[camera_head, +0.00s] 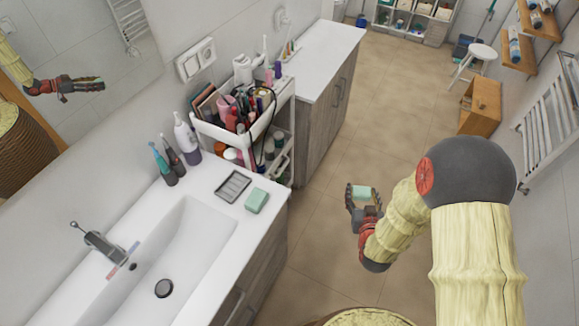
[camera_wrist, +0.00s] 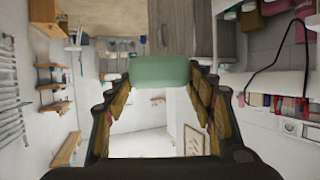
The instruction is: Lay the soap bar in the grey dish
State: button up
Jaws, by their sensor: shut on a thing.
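My gripper (camera_head: 362,199) is shut on a pale green soap bar (camera_head: 363,191) and holds it in the air over the floor, right of the sink counter. In the wrist view the soap bar (camera_wrist: 160,72) sits crosswise between the fingertips. The grey dish (camera_head: 233,186) is a shallow ridged rectangle on the white counter, left of my gripper. It looks empty. I cannot make out the dish in the wrist view.
A similar green block (camera_head: 257,200) lies on the counter beside the dish, near the edge. A white cart (camera_head: 238,138) full of cosmetics stands behind. Toothbrushes and bottles (camera_head: 173,160) stand left of the dish. The sink basin (camera_head: 180,262) is in front. Floor around my gripper is clear.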

aim_at(233, 186)
jog(key=l+z, duration=0.1)
jog(key=z, duration=0.3)
jog(key=i+z, duration=0.1)
jog(key=z, duration=0.35)
jog(key=i+z, duration=0.1)
jog(key=z, duration=0.3)
jog(key=i+u, duration=0.45)
jog(key=i, duration=0.4)
jog(key=i+l+u, duration=0.15)
jog(key=i+u, duration=0.3)
jog(key=i, duration=0.35)
jog(key=i+u, duration=0.1)
jog(key=u, duration=0.8)
jog(key=i+l+u, duration=0.1)
jog(key=u, duration=0.35)
jog(key=i+l+u, duration=0.1)
jog(key=u, duration=0.85)
jog(key=l+u, duration=0.2)
jog(key=u, duration=0.25)
